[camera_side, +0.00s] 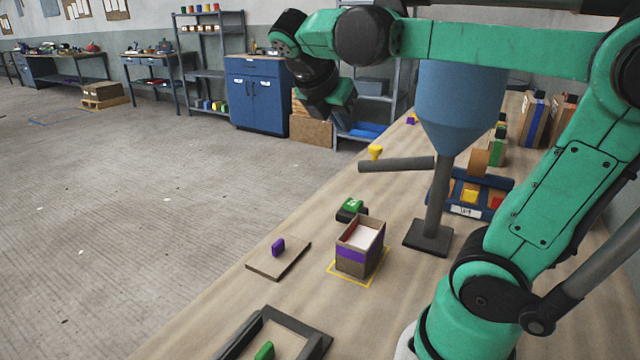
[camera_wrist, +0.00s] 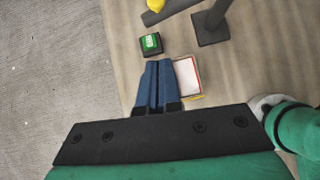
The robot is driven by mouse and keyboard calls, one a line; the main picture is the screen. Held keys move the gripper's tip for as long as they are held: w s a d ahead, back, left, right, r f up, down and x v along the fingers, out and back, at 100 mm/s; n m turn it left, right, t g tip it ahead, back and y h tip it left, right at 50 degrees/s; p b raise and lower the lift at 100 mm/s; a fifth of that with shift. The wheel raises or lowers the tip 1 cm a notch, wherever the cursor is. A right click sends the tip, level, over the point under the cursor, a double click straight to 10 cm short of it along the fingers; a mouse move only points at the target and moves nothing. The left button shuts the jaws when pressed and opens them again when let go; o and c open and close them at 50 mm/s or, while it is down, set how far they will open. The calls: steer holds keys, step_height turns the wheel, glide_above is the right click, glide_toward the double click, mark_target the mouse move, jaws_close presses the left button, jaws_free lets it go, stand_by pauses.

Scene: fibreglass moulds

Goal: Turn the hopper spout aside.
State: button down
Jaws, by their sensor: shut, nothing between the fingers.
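The hopper (camera_side: 460,108) is a blue cone above the bench on a grey post with a dark square base. Its spout (camera_side: 397,164) is a grey bar reaching left from the post, with a yellow knob (camera_side: 375,152) standing up near its free end. In the wrist view, the spout (camera_wrist: 172,9) and the yellow knob (camera_wrist: 155,5) show at the top edge, the knob partly cut off. My gripper (camera_wrist: 158,63) has its blue fingers together with nothing between them. It is up in the air, apart from the spout and knob.
An open cardboard box (camera_side: 358,258) with a purple band stands on a yellow-outlined spot below the spout. A green-topped block (camera_side: 351,209) is beside it. A board with a purple piece (camera_side: 278,258) lies to the left. A blue rack (camera_side: 485,192) stands behind the post.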

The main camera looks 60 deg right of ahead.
mark_target(371, 150)
steer(key=x, duration=0.3)
steer(key=d+x, duration=0.1)
steer(key=x, duration=0.3)
steer(key=r+x, duration=0.1)
steer(key=x, duration=0.3)
steer(key=shift+s+d+f, duration=0.1)
steer(key=shift+s+d, duration=0.05)
steer(key=shift+d, duration=0.7)
steer(key=shift+d+m+g, duration=0.3)
steer(key=shift+d+m, duration=0.1)
steer(key=shift+d, duration=0.05)
steer(key=shift+w+d+m+g+y, duration=0.15)
steer(key=shift+d+m+g, duration=0.5)
steer(key=shift+d, duration=0.65)
steer(key=shift+w+d+m+g+y, duration=0.1)
steer(key=shift+d+m+g+y, duration=0.2)
steer(key=shift+d+m, duration=0.8)
steer(key=shift+d+n, duration=0.25)
